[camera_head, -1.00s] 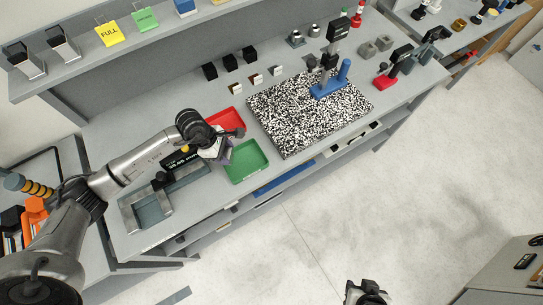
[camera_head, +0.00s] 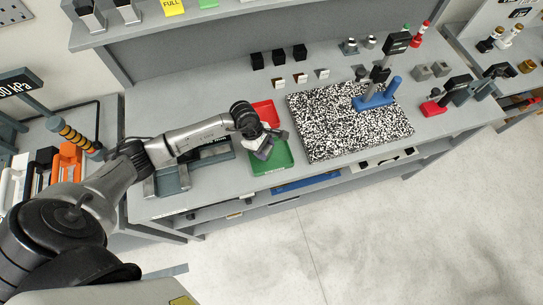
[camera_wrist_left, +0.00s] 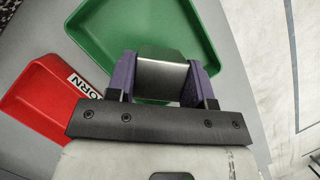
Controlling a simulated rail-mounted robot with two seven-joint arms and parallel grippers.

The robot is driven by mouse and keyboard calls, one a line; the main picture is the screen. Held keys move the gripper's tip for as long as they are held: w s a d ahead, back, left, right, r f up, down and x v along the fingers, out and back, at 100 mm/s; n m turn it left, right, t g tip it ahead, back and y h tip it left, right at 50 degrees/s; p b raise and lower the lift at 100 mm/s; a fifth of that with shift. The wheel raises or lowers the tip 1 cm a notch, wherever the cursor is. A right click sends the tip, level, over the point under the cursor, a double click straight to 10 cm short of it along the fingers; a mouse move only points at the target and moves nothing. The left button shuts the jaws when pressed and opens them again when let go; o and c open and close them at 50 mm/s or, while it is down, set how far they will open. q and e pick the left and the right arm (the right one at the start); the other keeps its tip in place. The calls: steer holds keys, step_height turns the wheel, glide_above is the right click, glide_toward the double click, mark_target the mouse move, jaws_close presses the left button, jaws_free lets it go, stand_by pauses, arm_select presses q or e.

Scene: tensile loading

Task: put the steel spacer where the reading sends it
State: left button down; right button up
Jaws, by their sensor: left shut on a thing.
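My left gripper (camera_head: 264,152) is over the green tray (camera_head: 283,158) in the head view. In the left wrist view, its two purple fingers (camera_wrist_left: 164,80) are shut on the steel spacer (camera_wrist_left: 162,72), a grey metal block. The spacer is held above the green tray (camera_wrist_left: 110,28), overlapping its near part; I cannot tell the height. The red tray (camera_head: 263,107) lies just behind, and in the wrist view the red tray (camera_wrist_left: 35,98) carries a partly hidden label ending in "ORN". My right gripper is out of view.
A black-and-white speckled plate (camera_head: 330,130) with a blue-based stand (camera_head: 377,97) is right of the trays. Black blocks (camera_head: 278,57) and small labelled blocks (camera_head: 301,78) stand behind. A grey fixture (camera_head: 172,180) sits left, partly behind my arm. A kPa display (camera_head: 20,86) is far left.

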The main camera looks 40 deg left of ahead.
arm_select(q)
steer(key=shift+f, duration=0.45)
steer(key=c, duration=0.7)
jaws_free()
steer(key=shift+o, duration=1.3)
steer(key=b+v, duration=0.1)
steer(key=v, duration=1.3)
steer(key=shift+b, duration=0.4)
steer(key=shift+d, duration=0.15)
